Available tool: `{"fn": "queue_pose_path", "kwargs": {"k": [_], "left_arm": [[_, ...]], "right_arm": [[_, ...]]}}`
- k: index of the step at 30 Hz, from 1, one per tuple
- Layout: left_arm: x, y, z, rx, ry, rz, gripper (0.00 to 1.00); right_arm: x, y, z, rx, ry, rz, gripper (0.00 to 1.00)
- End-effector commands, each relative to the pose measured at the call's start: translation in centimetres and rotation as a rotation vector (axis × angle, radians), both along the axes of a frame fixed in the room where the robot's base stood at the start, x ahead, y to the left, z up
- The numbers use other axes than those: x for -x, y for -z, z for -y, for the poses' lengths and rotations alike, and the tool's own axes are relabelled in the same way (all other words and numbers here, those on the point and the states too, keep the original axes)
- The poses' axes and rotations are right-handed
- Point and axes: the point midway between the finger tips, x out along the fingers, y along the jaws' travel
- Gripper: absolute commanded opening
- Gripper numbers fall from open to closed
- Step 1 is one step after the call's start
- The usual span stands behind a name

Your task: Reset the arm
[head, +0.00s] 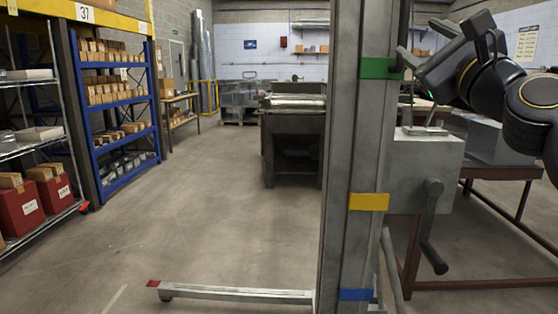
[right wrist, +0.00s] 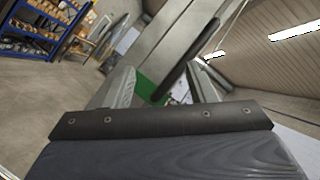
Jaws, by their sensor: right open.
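My right gripper (head: 420,44) is at the upper right of the head view, just right of the grey upright column. It is raised beside the column's green band (head: 376,68), with its jaws apart. In the right wrist view, the two fingers (right wrist: 162,88) stand apart, with the green band (right wrist: 152,88) visible beyond the gap. I see nothing held between them. Whether a finger touches the column is hard to tell. My right arm (head: 490,85) is bent and comes in from the right edge. My left gripper is not in view.
The tall column (head: 343,150) has a yellow band, a blue band and a low foot (head: 235,293) reaching left. A grey box with a crank (head: 433,220) sits on its right side. A metal-framed table (head: 500,172) stands right. Floor at left is clear, beside shelves (head: 118,110).

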Motion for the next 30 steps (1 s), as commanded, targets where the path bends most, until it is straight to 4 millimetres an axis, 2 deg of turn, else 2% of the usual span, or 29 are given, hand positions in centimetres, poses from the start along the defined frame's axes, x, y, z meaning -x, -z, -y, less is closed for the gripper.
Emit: {"fn": "queue_pose_path", "kwargs": {"k": [5,8,11,14,15,17,18,21,24,30], "left_arm": [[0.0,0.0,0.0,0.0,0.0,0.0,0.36],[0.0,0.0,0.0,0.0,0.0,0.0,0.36],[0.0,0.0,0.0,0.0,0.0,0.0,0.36],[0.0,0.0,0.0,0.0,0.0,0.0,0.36],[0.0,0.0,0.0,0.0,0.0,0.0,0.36],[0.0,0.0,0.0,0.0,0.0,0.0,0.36],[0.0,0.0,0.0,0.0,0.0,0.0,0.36],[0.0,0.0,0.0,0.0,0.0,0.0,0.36],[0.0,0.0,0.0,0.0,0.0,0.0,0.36],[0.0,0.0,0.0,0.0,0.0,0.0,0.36]], "right_arm": [[0.6,5.0,-3.0,0.276,0.033,-0.074,0.51],[1.3,8.8,-4.3,0.47,0.05,-0.125,0.51],[2.6,14.0,-5.0,0.706,0.057,-0.188,0.51],[4.9,20.7,-5.0,0.983,0.038,-0.264,0.51],[6.1,23.6,-4.7,1.094,0.019,-0.293,0.51],[8.1,27.8,-4.1,1.244,-0.019,-0.333,0.51],[9.5,30.5,-3.7,1.336,-0.052,-0.357,0.51],[13.3,36.8,-2.7,1.533,-0.157,-0.399,0.51],[16.7,41.8,-2.1,1.672,-0.27,-0.415,0.51],[22.2,48.9,-1.8,1.842,-0.471,-0.395,0.51]]}}
